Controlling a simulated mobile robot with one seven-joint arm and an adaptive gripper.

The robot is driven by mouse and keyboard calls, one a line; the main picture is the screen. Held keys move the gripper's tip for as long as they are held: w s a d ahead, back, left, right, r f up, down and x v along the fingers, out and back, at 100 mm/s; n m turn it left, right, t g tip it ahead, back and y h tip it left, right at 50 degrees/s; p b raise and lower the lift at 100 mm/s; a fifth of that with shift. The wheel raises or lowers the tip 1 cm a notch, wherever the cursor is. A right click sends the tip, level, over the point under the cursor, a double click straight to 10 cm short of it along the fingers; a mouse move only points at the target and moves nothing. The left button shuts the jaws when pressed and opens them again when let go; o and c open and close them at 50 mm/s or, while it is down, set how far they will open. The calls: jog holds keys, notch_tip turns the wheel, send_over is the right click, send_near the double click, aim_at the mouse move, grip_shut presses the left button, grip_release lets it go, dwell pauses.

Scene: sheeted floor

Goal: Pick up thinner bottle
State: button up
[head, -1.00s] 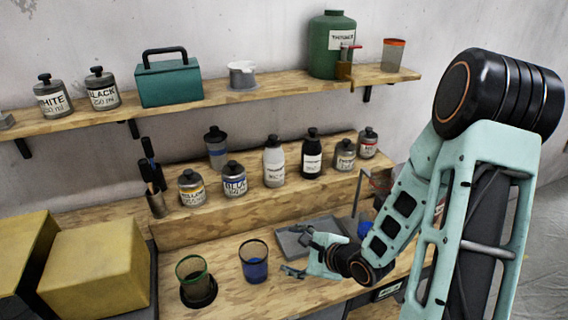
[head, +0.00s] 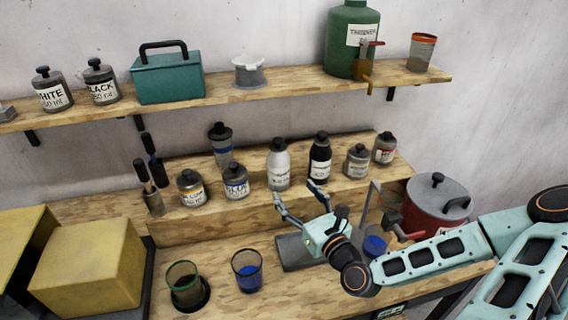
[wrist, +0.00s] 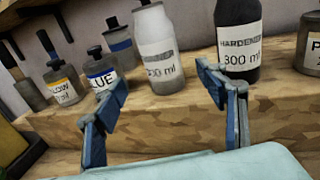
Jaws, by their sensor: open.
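A white bottle with a grey lower part and black cap (head: 278,168) stands upright on the wooden step. Its label is not fully readable, but the wrist view shows "00 ml" on this bottle (wrist: 158,45). A black bottle labelled hardener (wrist: 238,38) stands just to its right. A large green jug labelled thinner (head: 352,45) stands on the upper shelf. My gripper (head: 297,192) is open and empty, in front of the step. In the wrist view its spread fingers (wrist: 160,80) frame the white bottle, apart from it.
Yellow and blue paint jars (head: 191,188) (head: 236,182) stand left on the step, with another blue-banded bottle (head: 221,146) behind. Grey jars (head: 357,162) stand right. Two cups (head: 247,272) and a grey tray (head: 293,256) are on the bench below. A red pot (head: 437,205) sits right.

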aim_at(283, 175)
jog(key=w+b, duration=0.2)
jog(key=b, duration=0.5)
jog(key=shift+w, duration=0.1)
jog(key=shift+w+a+b, duration=0.15)
jog(key=shift+a+b, duration=0.05)
jog(key=shift+b, duration=0.7)
jog(key=shift+a+b, duration=0.1)
jog(key=shift+b, duration=0.35)
jog(key=shift+a+f+b, duration=0.15)
jog(key=shift+a+b, duration=0.15)
jog(key=shift+b, duration=0.65)
jog(key=shift+r+x, duration=0.2)
jog(key=shift+x, duration=0.65)
jog(key=shift+r+x, duration=0.2)
jog(key=shift+x, duration=0.6)
jog(key=shift+p+x, duration=0.45)
jog(key=shift+x, duration=2)
jog(key=shift+d+r, duration=0.1)
jog(key=shift+r, duration=0.1)
jog(key=c, duration=1.7)
